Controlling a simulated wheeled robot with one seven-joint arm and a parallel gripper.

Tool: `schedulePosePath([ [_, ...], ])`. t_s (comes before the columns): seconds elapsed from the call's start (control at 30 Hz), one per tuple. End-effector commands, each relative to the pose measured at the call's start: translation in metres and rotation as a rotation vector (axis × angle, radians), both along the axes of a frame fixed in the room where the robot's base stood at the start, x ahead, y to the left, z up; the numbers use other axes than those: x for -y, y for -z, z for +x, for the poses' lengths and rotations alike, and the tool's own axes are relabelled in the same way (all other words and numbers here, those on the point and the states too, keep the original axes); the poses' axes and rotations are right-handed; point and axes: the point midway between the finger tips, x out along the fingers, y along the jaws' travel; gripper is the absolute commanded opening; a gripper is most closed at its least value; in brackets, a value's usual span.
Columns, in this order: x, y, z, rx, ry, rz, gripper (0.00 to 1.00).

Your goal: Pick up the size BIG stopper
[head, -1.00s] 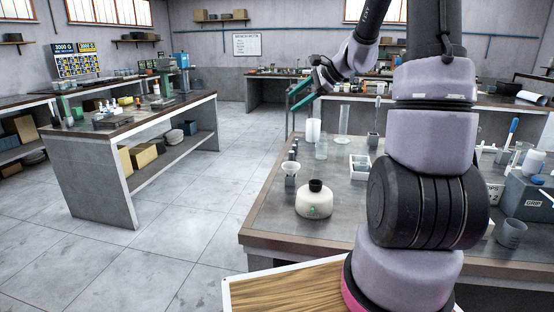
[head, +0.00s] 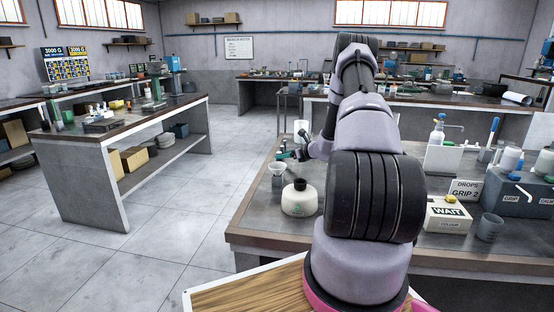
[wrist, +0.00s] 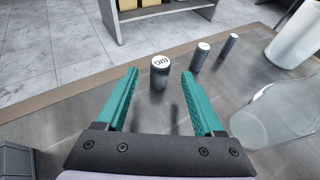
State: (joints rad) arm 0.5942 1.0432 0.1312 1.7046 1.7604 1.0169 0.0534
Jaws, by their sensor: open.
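The size BIG stopper (wrist: 159,76) is a dark upright cylinder with a white top. Its lettering appears upside down in the wrist view. My gripper (wrist: 159,73) is open and empty, with its two teal fingers pointing toward the stopper. In that picture the stopper shows in the gap near the fingertips; I cannot tell how much height or distance separates them. Two slimmer dark stoppers with white tops, the middle one (wrist: 201,58) and the far one (wrist: 228,46), stand to its right. In the head view my gripper (head: 290,153) is small and low over the bench's left side, and the stoppers cannot be made out.
A clear glass vessel (wrist: 275,112) and a white cup (wrist: 292,45) stand right of the stoppers. The bench edge (wrist: 75,97) lies just beyond them.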

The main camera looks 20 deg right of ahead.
Motion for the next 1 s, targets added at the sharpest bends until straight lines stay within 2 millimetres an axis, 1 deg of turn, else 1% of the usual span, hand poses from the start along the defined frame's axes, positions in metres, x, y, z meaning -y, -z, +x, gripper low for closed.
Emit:
schedulePosePath([
  [0.03,-0.003,0.003,0.007,0.0,-0.001,-0.001,0.69],
  [0.1,-0.006,0.006,0.014,0.0,0.0,-0.001,0.69],
  [0.27,-0.01,0.009,0.023,0.001,-0.001,0.0,0.69],
  [0.5,-0.023,0.022,0.053,0.0,-0.003,-0.001,0.69],
  [0.6,-0.026,0.025,0.061,0.001,-0.002,-0.001,0.69],
  [0.87,-0.027,0.026,0.064,0.001,-0.002,-0.001,0.69],
  [0.97,-0.027,0.026,0.064,0.001,-0.002,-0.001,0.35],
  [1.0,-0.027,0.026,0.064,0.001,-0.002,-0.001,0.2],
])
